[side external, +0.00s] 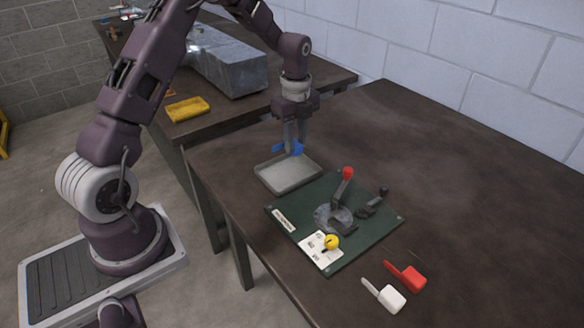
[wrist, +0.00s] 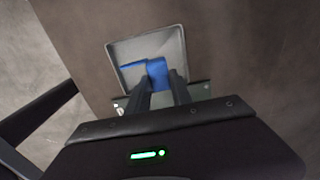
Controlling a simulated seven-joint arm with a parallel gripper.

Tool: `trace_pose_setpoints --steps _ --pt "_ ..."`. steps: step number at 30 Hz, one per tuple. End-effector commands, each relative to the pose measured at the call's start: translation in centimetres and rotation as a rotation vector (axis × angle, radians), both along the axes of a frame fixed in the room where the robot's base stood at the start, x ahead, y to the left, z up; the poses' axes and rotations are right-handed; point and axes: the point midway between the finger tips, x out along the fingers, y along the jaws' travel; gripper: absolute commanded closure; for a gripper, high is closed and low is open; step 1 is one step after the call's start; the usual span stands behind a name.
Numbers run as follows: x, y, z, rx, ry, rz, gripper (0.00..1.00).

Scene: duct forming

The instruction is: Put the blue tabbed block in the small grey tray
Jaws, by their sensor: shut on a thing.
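The blue tabbed block (side external: 289,149) is held between the fingers of my gripper (side external: 294,146), which is shut on it. In the side view the block is above the far part of the small grey tray (side external: 287,178), apart from the tray floor as far as I can tell. In the wrist view the block (wrist: 157,70) shows between and beyond the fingertips (wrist: 158,84), overlapping the tray (wrist: 177,41). The fingers hide part of the block. The tray looks empty, flat on the dark table.
A green board (side external: 375,228) with a red-knobbed lever (side external: 347,174) and a yellow knob (side external: 331,242) lies beside the tray. Red (side external: 411,277) and white (side external: 391,299) tabbed blocks lie at the front.

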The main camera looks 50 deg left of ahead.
Motion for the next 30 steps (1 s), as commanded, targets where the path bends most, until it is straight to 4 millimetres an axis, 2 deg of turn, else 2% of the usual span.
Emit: trace_pose_setpoints --steps 1,11,21,22,24,25,30 --pt "-0.1 -0.1 -1.1 -0.001 0.004 0.000 1.00" --pt "0.0 -0.1 -6.3 0.000 0.003 -0.001 1.00" --pt "0.0 -0.1 -6.8 0.001 -0.001 0.000 1.00" --pt "0.0 -0.1 -6.9 0.001 -0.001 0.000 0.70" --pt "0.0 -0.1 -6.8 0.001 -0.001 0.000 0.56" --pt "0.0 -0.1 -6.8 0.001 -0.001 0.000 0.52" --pt "0.0 -0.1 -6.8 0.001 -0.001 0.001 0.52"
